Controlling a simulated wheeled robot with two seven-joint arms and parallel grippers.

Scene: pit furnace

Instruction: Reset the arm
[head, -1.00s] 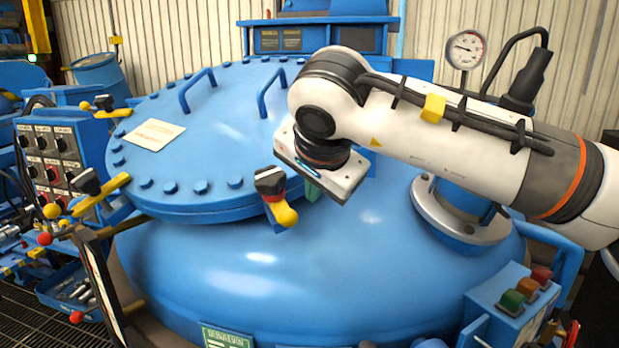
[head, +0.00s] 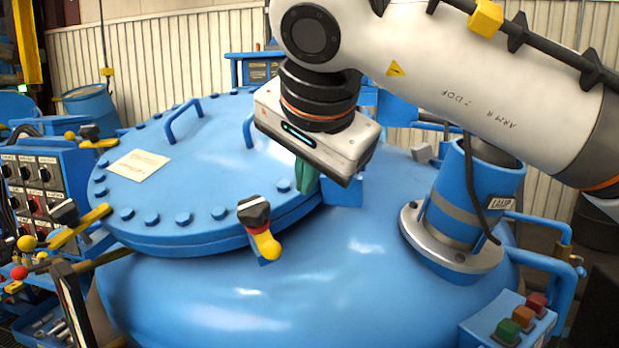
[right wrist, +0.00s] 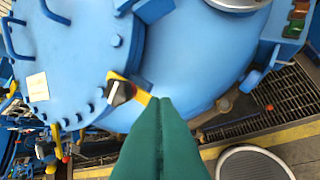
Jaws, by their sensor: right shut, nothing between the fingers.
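My right arm (head: 470,85) comes in from the upper right of the head view. My right gripper (head: 306,178) points down over the right edge of the blue furnace lid (head: 215,165), with its green fingers partly hidden behind the white hand. In the right wrist view the green fingers (right wrist: 160,105) lie together, empty, with the furnace beyond them. A clamp with a black knob and yellow end (head: 260,228) sits at the lid's front edge, left of the fingers. It also shows just left of the fingertips in the right wrist view (right wrist: 122,92). My left gripper is not in view.
A blue lamp post (head: 478,195) on a grey flange stands right of the lid. A button box (head: 510,325) is at the lower right, and a control panel (head: 40,180) at the left. Lid handles (head: 183,120) stand up behind. A grated floor (right wrist: 280,95) lies in front.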

